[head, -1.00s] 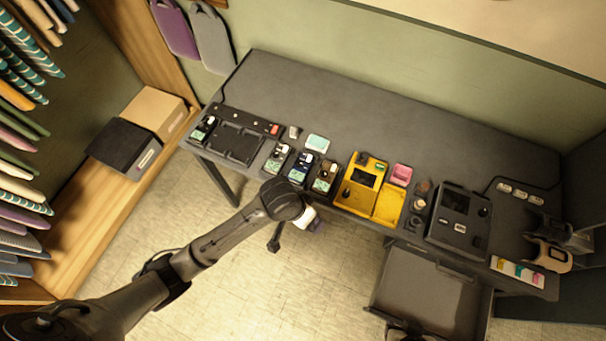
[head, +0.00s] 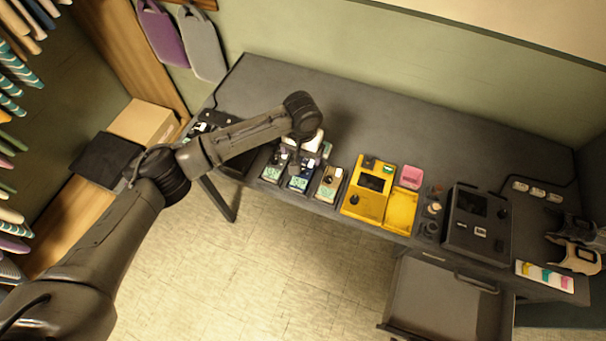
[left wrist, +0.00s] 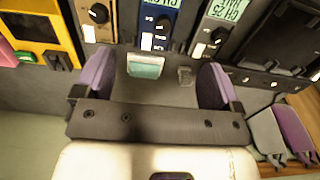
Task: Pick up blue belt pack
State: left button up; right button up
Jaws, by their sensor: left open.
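The blue belt pack (head: 300,173) has a pale green screen and a dark knob. It stands between two similar packs near the front edge of the dark table. In the left wrist view it shows at the top middle (left wrist: 160,22), partly cut off by the frame. My left gripper (left wrist: 157,78) is open and empty, its purple-padded fingers spread wide over the tabletop, apart from the pack. In the head view my left gripper (head: 306,150) is above and behind the pack, partly hidden by my wrist.
A grey pack (head: 274,165) and a tan pack (head: 329,184) flank the blue one closely. A yellow case (head: 365,202) stands to the right, with a pink box (head: 411,176) behind it. A drawer (head: 445,300) hangs open below the table. The back of the table is clear.

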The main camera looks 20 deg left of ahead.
aim_at(303, 170)
pick_arm(q)
jog(key=shift+s+d+f+p, duration=0.1)
jog(key=shift+f+p, duration=0.2)
jog(key=shift+f, duration=5.1)
jog(key=shift+c, duration=0.4)
jog(key=c, duration=1)
jog(key=shift+r, duration=0.15)
